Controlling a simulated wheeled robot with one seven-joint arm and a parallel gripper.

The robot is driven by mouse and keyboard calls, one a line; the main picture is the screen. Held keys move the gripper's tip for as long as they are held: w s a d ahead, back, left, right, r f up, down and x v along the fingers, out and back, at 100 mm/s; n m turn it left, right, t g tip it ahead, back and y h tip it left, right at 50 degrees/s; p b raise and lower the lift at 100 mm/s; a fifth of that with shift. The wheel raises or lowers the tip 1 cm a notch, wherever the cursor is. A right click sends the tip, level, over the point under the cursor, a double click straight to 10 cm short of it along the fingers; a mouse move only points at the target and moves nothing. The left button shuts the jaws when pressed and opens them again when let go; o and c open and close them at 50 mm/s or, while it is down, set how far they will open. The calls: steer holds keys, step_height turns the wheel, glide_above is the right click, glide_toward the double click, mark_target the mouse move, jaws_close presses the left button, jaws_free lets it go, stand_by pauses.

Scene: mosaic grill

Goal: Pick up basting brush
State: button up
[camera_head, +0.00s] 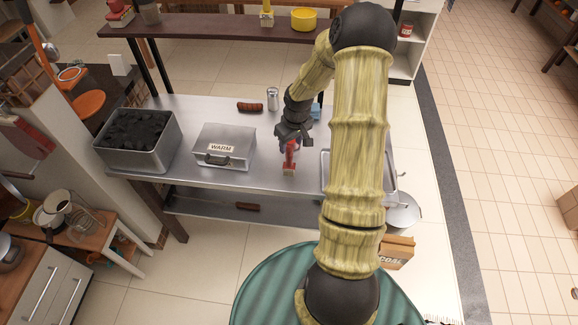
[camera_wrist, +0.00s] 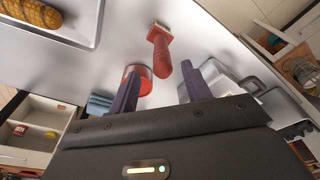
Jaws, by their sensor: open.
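The basting brush (camera_head: 289,164) has a red handle and a pale bristle head, and it lies on the steel counter (camera_head: 262,178) near its front edge. In the wrist view the brush (camera_wrist: 163,62) has its head pointing away and its handle end reaching toward the space between my fingertips. My gripper (camera_wrist: 160,80) is open, with one dark finger on each side of the handle end. No contact with the handle shows. In the head view my gripper (camera_head: 290,146) is just behind the brush and partly covers its handle.
A round red object (camera_wrist: 138,76) sits close by my left finger. A metal box marked WARM (camera_head: 225,147) and a charcoal bin (camera_head: 138,143) stand at left. A sausage (camera_head: 250,107) and a can (camera_head: 272,98) lie behind. A metal tray (camera_head: 325,172) is at right.

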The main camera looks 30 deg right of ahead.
mark_target(289, 146)
steer(key=shift+w+a+f+p, duration=0.1)
steer(key=shift+w+f+p, duration=0.1)
steer(key=shift+f, duration=0.6)
steer(key=shift+w+a+f+p, duration=0.1)
steer(key=shift+f+p, duration=0.15)
steer(key=shift+f, duration=0.5)
steer(key=shift+w+a+f+p, duration=0.1)
steer(key=shift+f+p, duration=0.1)
steer(key=shift+f, duration=0.6)
jaws_close()
steer(key=shift+r, duration=0.15)
step_height(289, 146, up, 10)
steer(key=shift+f+b, duration=0.1)
steer(key=shift+b, duration=0.75)
